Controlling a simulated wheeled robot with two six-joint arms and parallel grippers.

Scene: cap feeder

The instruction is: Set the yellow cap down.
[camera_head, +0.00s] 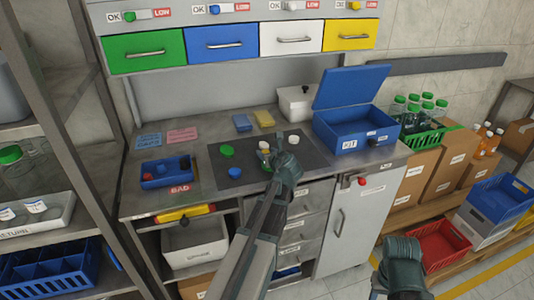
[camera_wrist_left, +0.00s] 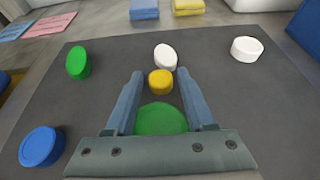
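The yellow cap (camera_wrist_left: 160,82) is between the two fingertips of my left gripper (camera_wrist_left: 159,78) in the left wrist view, with a gap on each side. My left gripper is open and low over the dark mat (camera_wrist_left: 100,105); it also shows in the head view (camera_head: 275,156). A green cap (camera_wrist_left: 160,119) lies nearer the palm, between the fingers and partly hidden by the gripper body. A white cap (camera_wrist_left: 165,56) is just beyond the yellow one. In the head view the fingers mostly hide the yellow cap. My right gripper (camera_head: 401,265) is at the lower right, its fingers unclear.
Another green cap (camera_wrist_left: 78,63), a blue cap (camera_wrist_left: 41,146) and a second white cap (camera_wrist_left: 246,49) lie apart on the mat. A blue tray (camera_head: 148,182) stands left of the mat. An open blue KIT box (camera_head: 345,133) stands at the right.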

